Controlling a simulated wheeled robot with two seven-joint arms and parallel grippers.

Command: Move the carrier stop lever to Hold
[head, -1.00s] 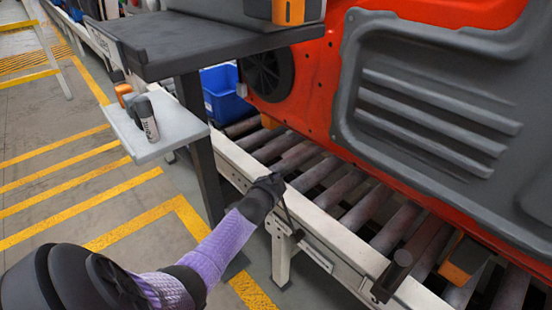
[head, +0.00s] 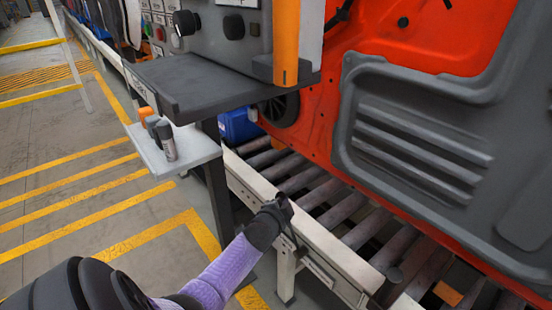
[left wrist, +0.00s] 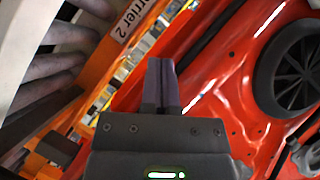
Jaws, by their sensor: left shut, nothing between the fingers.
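A dark round-ended handle (head: 390,282) stands at the near edge of the conveyor's pale side rail, in the lower right of the head view. It looks like the stop lever, but no Hold marking is readable. My left gripper (head: 281,208) is over the side rail, left of and beyond that handle, apart from it. In the left wrist view its fingers (left wrist: 161,85) are together and empty. Behind them are an orange carrier (left wrist: 120,50) with a partly visible label ending "rrier 2" and the red door panel (left wrist: 220,75). My right gripper is not in view.
The roller conveyor (head: 345,207) runs under the red door (head: 440,50) with its grey trim. A dark shelf (head: 200,85) below a control panel (head: 225,35) and a small pale shelf (head: 175,150) with several small objects stand left. A blue bin (head: 238,126) is behind.

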